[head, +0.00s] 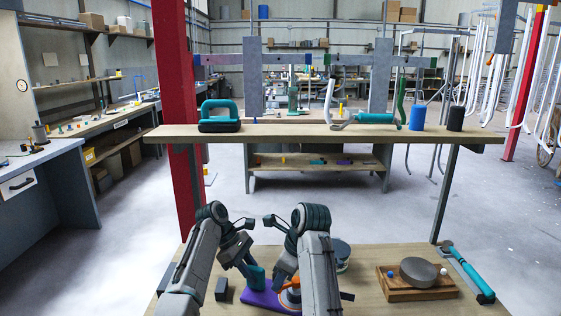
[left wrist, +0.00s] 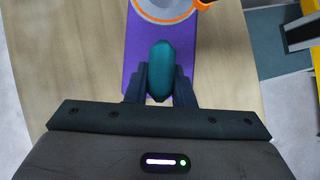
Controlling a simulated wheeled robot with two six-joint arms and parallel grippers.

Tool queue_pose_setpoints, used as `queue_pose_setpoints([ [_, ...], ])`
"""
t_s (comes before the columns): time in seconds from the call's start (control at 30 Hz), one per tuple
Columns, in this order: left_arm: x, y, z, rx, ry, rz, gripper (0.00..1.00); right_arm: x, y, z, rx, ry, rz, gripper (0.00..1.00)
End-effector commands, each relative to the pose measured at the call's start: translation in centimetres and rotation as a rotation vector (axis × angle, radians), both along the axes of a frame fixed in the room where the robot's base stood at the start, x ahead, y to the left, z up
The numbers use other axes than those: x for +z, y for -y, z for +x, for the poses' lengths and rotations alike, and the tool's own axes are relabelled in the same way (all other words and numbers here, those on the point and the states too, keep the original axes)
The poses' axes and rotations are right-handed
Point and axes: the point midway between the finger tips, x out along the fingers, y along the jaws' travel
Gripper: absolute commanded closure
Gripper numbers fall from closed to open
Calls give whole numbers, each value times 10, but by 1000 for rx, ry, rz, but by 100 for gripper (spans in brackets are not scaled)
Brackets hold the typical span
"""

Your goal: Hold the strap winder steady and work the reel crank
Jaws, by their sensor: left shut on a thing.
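The strap winder has a purple base (head: 262,299) on the front table, with a teal grip (head: 255,277) at its left end. In the left wrist view the purple base (left wrist: 135,50) runs up to a grey reel with an orange rim (left wrist: 165,16). My left gripper (head: 247,272) is shut on the teal grip, which sits between its fingers in the left wrist view (left wrist: 160,75). The reel (head: 290,297) is partly hidden behind my right arm. My right gripper (head: 284,275) is beside the reel; its fingertips are too hidden to tell open from shut. The crank is not clearly visible.
On the right of the table are a wooden tray (head: 395,290) with a grey round block (head: 419,271) and a teal-handled tool (head: 470,275). A small dark block (head: 221,289) stands left of the winder. A raised shelf (head: 280,133) spans the back with several tools.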

Motion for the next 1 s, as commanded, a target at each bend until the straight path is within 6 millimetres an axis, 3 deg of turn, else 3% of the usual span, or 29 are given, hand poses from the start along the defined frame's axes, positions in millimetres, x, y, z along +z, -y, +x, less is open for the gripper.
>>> queue_pose_setpoints([
  [0.47,-3,0,-1,0,-4,0,100,34,32,-15,-2,109,261,60],
  [1.0,-3,0,-1,-1,-5,-1,100,-1,7,-5,1,112,272,60],
])
